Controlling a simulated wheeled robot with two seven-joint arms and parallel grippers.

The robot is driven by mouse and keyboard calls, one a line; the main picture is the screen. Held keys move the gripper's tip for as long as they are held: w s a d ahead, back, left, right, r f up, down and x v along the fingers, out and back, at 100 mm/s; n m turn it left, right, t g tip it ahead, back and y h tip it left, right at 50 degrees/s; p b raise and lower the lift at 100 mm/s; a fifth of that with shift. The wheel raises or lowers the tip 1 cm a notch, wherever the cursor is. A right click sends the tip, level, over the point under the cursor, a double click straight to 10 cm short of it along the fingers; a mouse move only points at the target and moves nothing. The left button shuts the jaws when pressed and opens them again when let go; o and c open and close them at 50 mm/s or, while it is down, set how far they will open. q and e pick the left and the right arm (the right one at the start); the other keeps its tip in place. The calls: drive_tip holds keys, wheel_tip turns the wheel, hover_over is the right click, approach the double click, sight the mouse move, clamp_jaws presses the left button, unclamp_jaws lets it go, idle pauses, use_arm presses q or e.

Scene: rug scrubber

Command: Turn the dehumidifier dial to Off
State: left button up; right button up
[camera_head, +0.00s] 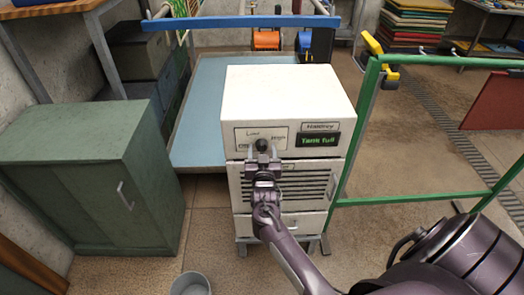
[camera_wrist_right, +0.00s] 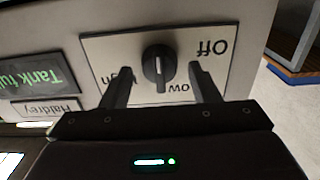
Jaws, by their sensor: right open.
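The dehumidifier (camera_head: 288,92) is a cream box with a control panel on its front. Its black dial (camera_head: 261,145) sits on a pale plate marked Low, High and Off; Off is at the lower left. The dial shows upside down in the right wrist view (camera_wrist_right: 159,68), its white mark pointing down, roughly toward Low, away from Off at the upper right. My right gripper (camera_head: 262,153) is open in front of the panel. In the wrist view its fingers (camera_wrist_right: 160,71) stand on either side of the dial with gaps. My left gripper is out of view.
A green display (camera_head: 318,140) reads "Tank full" beside the dial. A green rail frame (camera_head: 430,198) stands close on the right. A green cabinet (camera_head: 85,180) stands left, a grey bucket (camera_head: 190,285) at the front. Bare floor lies between cabinet and dehumidifier.

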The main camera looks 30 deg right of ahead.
drive_tip(key=c, duration=1)
drive_tip(key=shift+n, duration=0.3)
drive_tip(key=n+p, duration=0.2)
drive_tip(key=n, duration=0.4)
drive_tip(key=shift+a, duration=0.1)
drive_tip(key=n+p, duration=0.1)
drive_tip(key=n, duration=0.4)
drive_tip(key=shift+a+f, duration=0.1)
drive_tip(key=shift+n+p, duration=0.3)
drive_tip(key=shift+n, duration=0.1)
drive_tip(key=o, duration=1)
